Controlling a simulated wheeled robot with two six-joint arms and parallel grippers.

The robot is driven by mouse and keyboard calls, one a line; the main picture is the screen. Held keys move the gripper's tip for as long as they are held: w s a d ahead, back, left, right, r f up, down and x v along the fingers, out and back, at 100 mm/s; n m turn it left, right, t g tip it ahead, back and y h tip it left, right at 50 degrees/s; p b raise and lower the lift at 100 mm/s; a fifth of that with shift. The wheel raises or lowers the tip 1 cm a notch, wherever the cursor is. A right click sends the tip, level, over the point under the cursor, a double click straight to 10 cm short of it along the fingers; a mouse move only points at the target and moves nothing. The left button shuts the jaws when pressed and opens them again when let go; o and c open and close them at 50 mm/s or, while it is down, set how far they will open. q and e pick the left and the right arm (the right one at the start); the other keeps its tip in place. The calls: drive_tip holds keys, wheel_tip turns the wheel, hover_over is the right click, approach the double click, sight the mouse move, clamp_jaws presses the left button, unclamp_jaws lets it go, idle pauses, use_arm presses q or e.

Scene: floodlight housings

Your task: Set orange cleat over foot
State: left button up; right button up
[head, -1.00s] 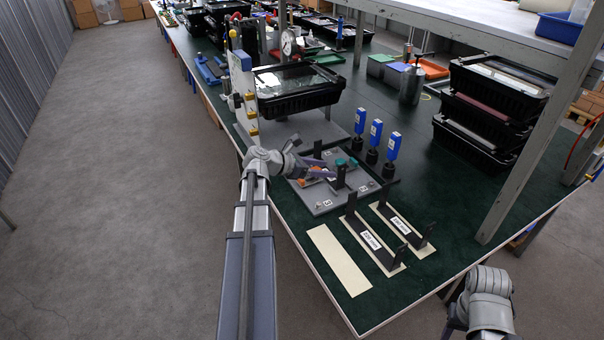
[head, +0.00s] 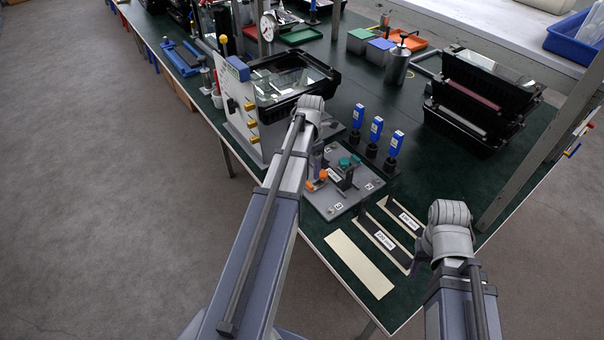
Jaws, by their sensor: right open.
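A grey fixture plate (head: 357,197) with numbered labels lies on the green bench. Small orange parts, one of them apparently the orange cleat (head: 311,186), show at its left side, close to my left gripper (head: 317,172). That gripper is largely hidden by its own wrist, so its jaws and any hold are unclear. Teal parts (head: 349,161) sit beside a dark upright on the plate. I cannot make out the foot under the orange cleat. My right gripper (head: 417,256) is open at the right end of the black labelled strips, away from the plate, its fingers partly hidden.
Three blue-topped tools (head: 376,131) stand behind the plate. A cream strip (head: 358,264) and two black labelled strips (head: 380,238) lie in front. Stacked black crates (head: 480,100) stand right; a black tray (head: 290,85) is behind the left arm. A metal post rises at right.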

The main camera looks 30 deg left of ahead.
sight(309, 183)
use_arm(q)
drive_tip(key=shift+f+b, duration=3.95)
use_arm(e)
drive_tip(key=shift+f, duration=4)
drive_tip(key=shift+d, duration=0.1)
use_arm(q)
clamp_jaws()
drive_tip(key=shift+w, duration=0.1)
